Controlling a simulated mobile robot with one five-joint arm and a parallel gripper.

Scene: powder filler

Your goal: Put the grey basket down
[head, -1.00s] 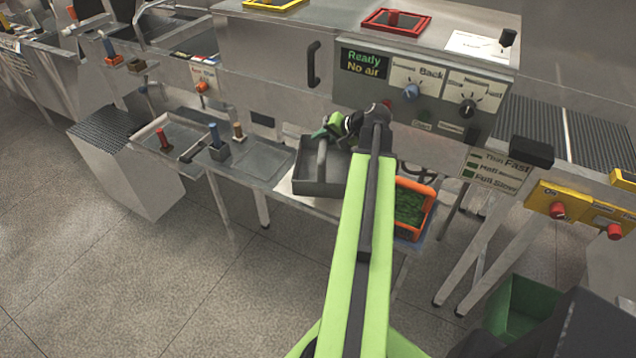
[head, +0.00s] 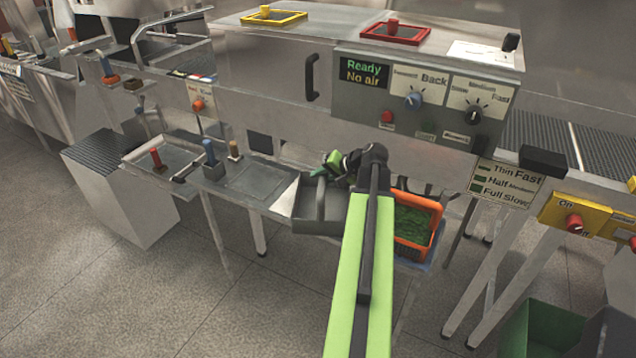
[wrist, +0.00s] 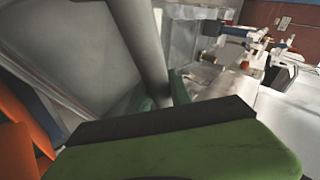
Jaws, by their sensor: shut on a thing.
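The grey basket (head: 312,222) is at the front edge of the steel shelf in the head view, partly hidden by my green arm. Its grey bar handle (head: 321,192) runs across the top. My gripper (head: 323,167) is shut on this handle at its far end. In the wrist view the handle (wrist: 140,45) rises between the green fingers, with the basket's pale inner wall (wrist: 60,45) to the left. The basket looks about level. I cannot tell whether its underside touches the shelf.
An orange basket (head: 430,256) with green contents stands close on the right. A white sheet (head: 284,202) lies on the shelf at the left. Further left are a tray with a red-handled tool (head: 157,158) and a blue-handled tool (head: 209,153). The machine front (head: 440,95) rises behind.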

